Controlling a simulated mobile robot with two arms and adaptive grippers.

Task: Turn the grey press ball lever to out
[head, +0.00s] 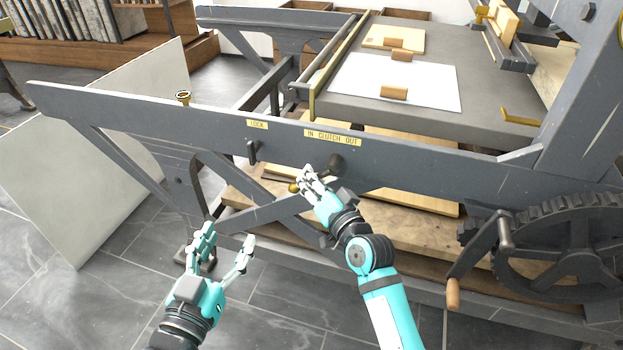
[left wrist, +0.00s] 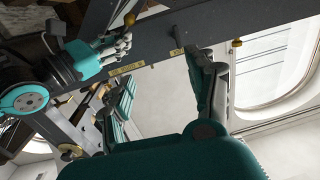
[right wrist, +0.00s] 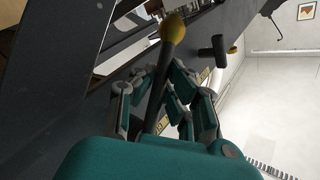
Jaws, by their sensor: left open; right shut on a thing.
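The ball lever is a dark rod with a brass ball (head: 293,187) at its end. It slants down and left from its pivot (head: 336,163) on the grey press rail, below the yellow "IN CLUTCH OUT" label (head: 332,138). My right gripper (head: 311,184) is shut on the rod near the ball. In the right wrist view the ball (right wrist: 172,28) sticks out beyond the fingers around the rod (right wrist: 160,95). The ball also shows in the left wrist view (left wrist: 130,19). My left gripper (head: 224,252) is open and empty, low in front of the press frame.
A smaller dark lock lever (head: 253,152) hangs under the "LOCK" label (head: 257,125), left of the ball lever. A crank with a wooden handle (head: 453,293) and a large gear wheel (head: 570,250) stand at right. Wooden shelf boards (head: 400,225) lie behind the rail.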

